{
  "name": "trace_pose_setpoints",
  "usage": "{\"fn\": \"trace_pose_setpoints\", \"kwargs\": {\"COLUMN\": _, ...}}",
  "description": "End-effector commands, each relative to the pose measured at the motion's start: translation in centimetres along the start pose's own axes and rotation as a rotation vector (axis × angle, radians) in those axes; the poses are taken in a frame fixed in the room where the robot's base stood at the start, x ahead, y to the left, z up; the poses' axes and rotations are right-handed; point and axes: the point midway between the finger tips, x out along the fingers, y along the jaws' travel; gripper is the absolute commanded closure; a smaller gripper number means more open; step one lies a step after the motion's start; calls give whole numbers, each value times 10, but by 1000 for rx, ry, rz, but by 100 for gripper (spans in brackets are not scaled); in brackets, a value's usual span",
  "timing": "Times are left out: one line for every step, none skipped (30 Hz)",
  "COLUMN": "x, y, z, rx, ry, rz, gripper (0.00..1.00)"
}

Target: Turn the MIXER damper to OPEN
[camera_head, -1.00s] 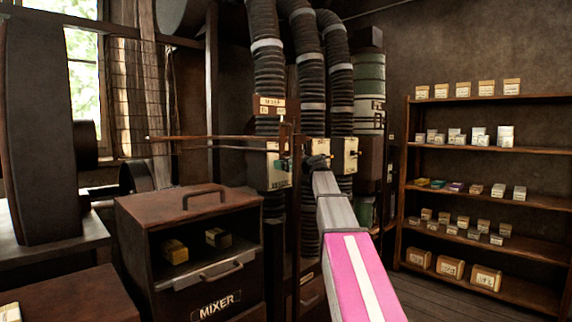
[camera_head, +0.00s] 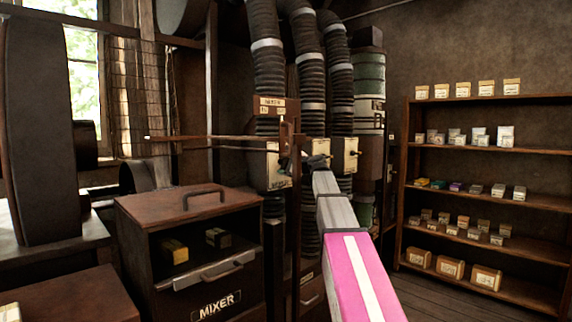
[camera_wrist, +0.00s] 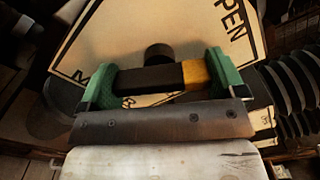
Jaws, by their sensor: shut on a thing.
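The MIXER damper's cream plate (camera_head: 277,170) is on the leftmost hose, partly hidden by my gripper (camera_head: 293,163). In the wrist view the plate (camera_wrist: 130,38) fills the back, with "OPEN" running down its upper right edge and part of other lettering at its lower left. The damper lever (camera_wrist: 146,79) is a dark bar with a yellow end at the right, in front of a dark round hub (camera_wrist: 158,53). It lies nearly across the picture. My gripper (camera_wrist: 160,78) has its green fingers shut on the lever, one at each end.
A MIXER label (camera_head: 272,103) is above the plate. Another cream plate (camera_head: 345,155) is close right of my gripper. A brown cabinet marked MIXER (camera_head: 190,205) stands at front left. A thin wooden bar (camera_head: 215,138) crosses left of my gripper. Shelves (camera_head: 480,151) stand at right.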

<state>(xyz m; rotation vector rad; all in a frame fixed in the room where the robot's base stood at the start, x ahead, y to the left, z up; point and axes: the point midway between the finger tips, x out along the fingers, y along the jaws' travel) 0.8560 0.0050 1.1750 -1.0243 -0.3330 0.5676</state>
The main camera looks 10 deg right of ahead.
Motion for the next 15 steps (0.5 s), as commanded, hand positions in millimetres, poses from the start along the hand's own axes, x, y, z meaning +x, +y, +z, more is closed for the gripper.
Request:
{"fn": "trace_pose_setpoints", "kwargs": {"x": 0, "y": 1, "z": 0, "rx": -45, "ry": 0, "rz": 1, "gripper": 34}}
{"fn": "trace_pose_setpoints", "kwargs": {"x": 0, "y": 1, "z": 0, "rx": -73, "ry": 0, "rz": 1, "gripper": 34}}
{"fn": "trace_pose_setpoints", "kwargs": {"x": -1, "y": 1, "z": 0, "rx": -110, "ry": 0, "rz": 1, "gripper": 34}}
{"fn": "trace_pose_setpoints", "kwargs": {"x": -1, "y": 1, "z": 0, "rx": -137, "ry": 0, "rz": 1, "gripper": 34}}
{"fn": "trace_pose_setpoints", "kwargs": {"x": -1, "y": 1, "z": 0, "rx": -163, "ry": 0, "rz": 1, "gripper": 34}}
{"fn": "trace_pose_setpoints", "kwargs": {"x": -1, "y": 1, "z": 0, "rx": -198, "ry": 0, "rz": 1, "gripper": 34}}
{"fn": "trace_pose_setpoints", "kwargs": {"x": -1, "y": 1, "z": 0, "rx": -222, "ry": 0, "rz": 1, "gripper": 34}}
{"fn": "trace_pose_setpoints", "kwargs": {"x": -1, "y": 1, "z": 0, "rx": -246, "ry": 0, "rz": 1, "gripper": 34}}
{"fn": "trace_pose_setpoints", "kwargs": {"x": -1, "y": 1, "z": 0, "rx": -277, "ry": 0, "rz": 1, "gripper": 34}}
{"fn": "trace_pose_setpoints", "kwargs": {"x": -1, "y": 1, "z": 0, "rx": -299, "ry": 0, "rz": 1, "gripper": 34}}
{"fn": "trace_pose_setpoints", "kwargs": {"x": -1, "y": 1, "z": 0, "rx": -321, "ry": 0, "rz": 1, "gripper": 34}}
{"fn": "trace_pose_setpoints", "kwargs": {"x": -1, "y": 1, "z": 0, "rx": -347, "ry": 0, "rz": 1, "gripper": 34}}
{"fn": "trace_pose_setpoints", "kwargs": {"x": -1, "y": 1, "z": 0, "rx": -365, "ry": 0, "rz": 1, "gripper": 34}}
{"fn": "trace_pose_setpoints", "kwargs": {"x": -1, "y": 1, "z": 0, "rx": -384, "ry": 0, "rz": 1, "gripper": 34}}
{"fn": "trace_pose_setpoints", "kwargs": {"x": -1, "y": 1, "z": 0, "rx": -406, "ry": 0, "rz": 1, "gripper": 34}}
